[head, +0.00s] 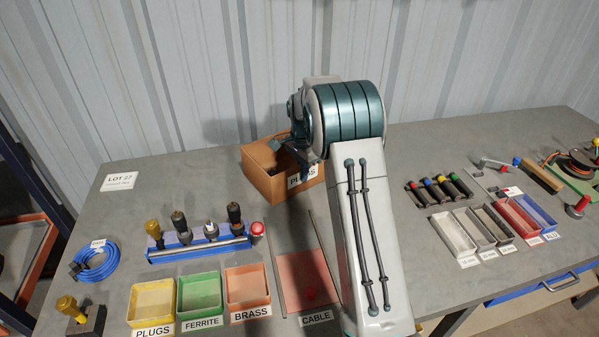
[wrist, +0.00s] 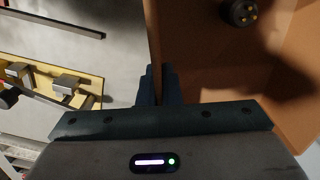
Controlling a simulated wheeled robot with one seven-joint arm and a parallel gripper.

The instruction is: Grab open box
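The open box (head: 264,184) is orange-brown with a partly covered label ending in "GS". It stands at the back of the table, and my arm hides its right side in the head view. In the wrist view the box (wrist: 215,68) fills the right side. A dark round piece with yellowish spots (wrist: 238,12) lies inside it. My gripper (wrist: 157,88) has its dark fingers close together on both sides of the box's wall, pinching it. In the head view my gripper (head: 277,146) is at the box's top edge, partly hidden by my arm.
Yellow PLUGS (head: 152,302), green FERRITE (head: 200,294) and orange BRASS (head: 247,287) trays stand at the front. A blue tool rack (head: 200,250) is behind them. A red CABLE mat (head: 305,280) lies right of them. Small bins (head: 453,232) and a corrugated wall (head: 230,60) are nearby.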

